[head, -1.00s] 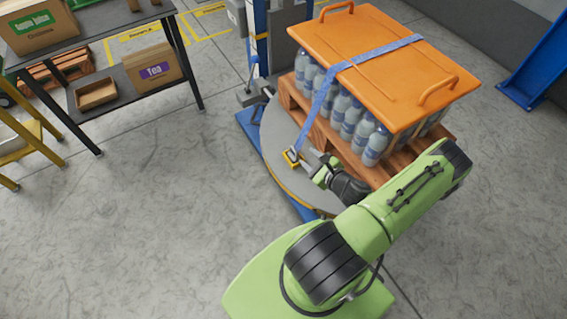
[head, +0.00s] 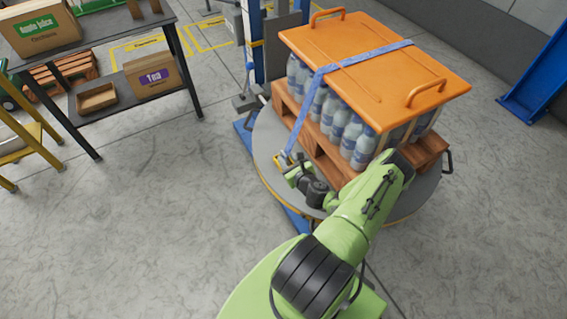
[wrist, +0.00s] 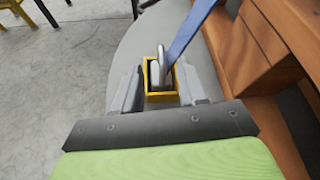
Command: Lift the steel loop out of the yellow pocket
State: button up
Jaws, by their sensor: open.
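The yellow pocket (wrist: 148,97) is a small open yellow frame on the grey turntable, in the middle of the wrist view. It also shows small in the head view (head: 281,160). The steel loop (wrist: 155,72) stands upright in the pocket, its lower part inside the frame. The blue strap (wrist: 190,32) runs from the loop up toward the load. My gripper (wrist: 158,90) is open, with one finger on each side of the pocket and loop. I cannot tell whether the fingers touch the pocket.
A wooden pallet (head: 316,146) with bottles (head: 352,139) and an orange lid (head: 370,62) stands on the turntable (head: 262,150), close right of my gripper. A second black handle (head: 447,160) sits at the turntable's right. A shelf rack (head: 120,55) stands at left. Floor between is clear.

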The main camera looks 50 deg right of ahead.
aim_at(285, 156)
jog(key=b+x, duration=0.1)
jog(key=x, duration=0.3)
jog(key=shift+w+d, duration=0.25)
jog(key=shift+w, duration=0.05)
jog(key=shift+c, duration=0.4)
grip_shut()
